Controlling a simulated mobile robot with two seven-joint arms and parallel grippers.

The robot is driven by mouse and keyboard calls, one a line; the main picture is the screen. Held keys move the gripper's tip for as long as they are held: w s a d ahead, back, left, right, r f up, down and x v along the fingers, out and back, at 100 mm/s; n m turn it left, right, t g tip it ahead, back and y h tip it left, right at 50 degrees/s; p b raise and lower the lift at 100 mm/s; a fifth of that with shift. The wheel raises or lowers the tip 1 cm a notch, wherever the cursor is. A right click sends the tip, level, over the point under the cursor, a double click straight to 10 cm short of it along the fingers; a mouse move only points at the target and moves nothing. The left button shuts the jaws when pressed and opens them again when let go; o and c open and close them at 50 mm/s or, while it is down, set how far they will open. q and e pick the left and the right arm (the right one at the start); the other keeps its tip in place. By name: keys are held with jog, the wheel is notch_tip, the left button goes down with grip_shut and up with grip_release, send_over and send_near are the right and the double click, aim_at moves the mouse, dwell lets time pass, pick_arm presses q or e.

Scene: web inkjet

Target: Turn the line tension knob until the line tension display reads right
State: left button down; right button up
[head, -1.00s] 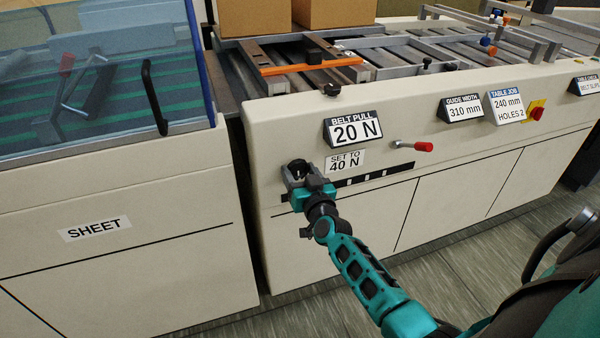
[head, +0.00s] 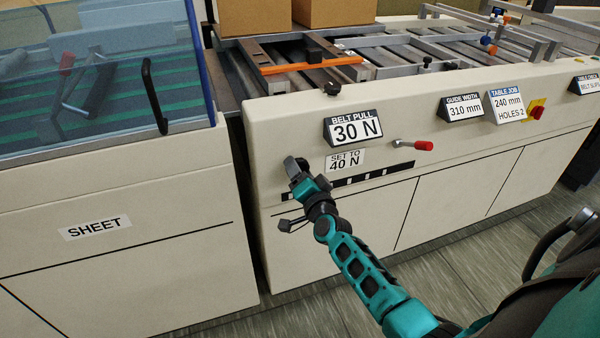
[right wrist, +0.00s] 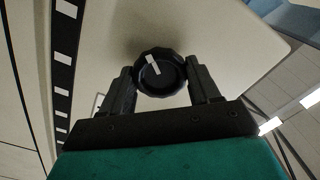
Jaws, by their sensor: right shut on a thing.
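The belt pull display (head: 354,130) on the machine's front panel reads 30 N. A label below it (head: 345,160) says "SET TO 40 N". The black round knob (right wrist: 160,72) with a white pointer mark sits between the two fingers of my right gripper (right wrist: 160,80) in the right wrist view. In the head view my right gripper (head: 298,170) is at the panel, left of the label, and mostly hides the knob. The gripper is shut on the knob. My left gripper is not in view.
A red-tipped lever (head: 422,146) sticks out right of the label. The guide width display (head: 462,108) and table job display (head: 506,104) are further right, beside a red button (head: 536,113). A clear-covered machine (head: 100,80) stands left across a narrow gap.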

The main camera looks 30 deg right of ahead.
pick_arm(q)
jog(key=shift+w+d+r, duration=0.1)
pick_arm(e)
jog(key=shift+m, duration=0.3)
jog(key=o, duration=1.1)
jog(key=shift+c, duration=0.2)
pick_arm(q)
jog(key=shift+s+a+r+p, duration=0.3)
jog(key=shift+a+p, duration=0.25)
jog(key=shift+p, duration=0.5)
pick_arm(e)
jog(key=v, duration=1.3)
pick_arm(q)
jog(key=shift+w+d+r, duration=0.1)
pick_arm(e)
jog(key=shift+d, duration=0.1)
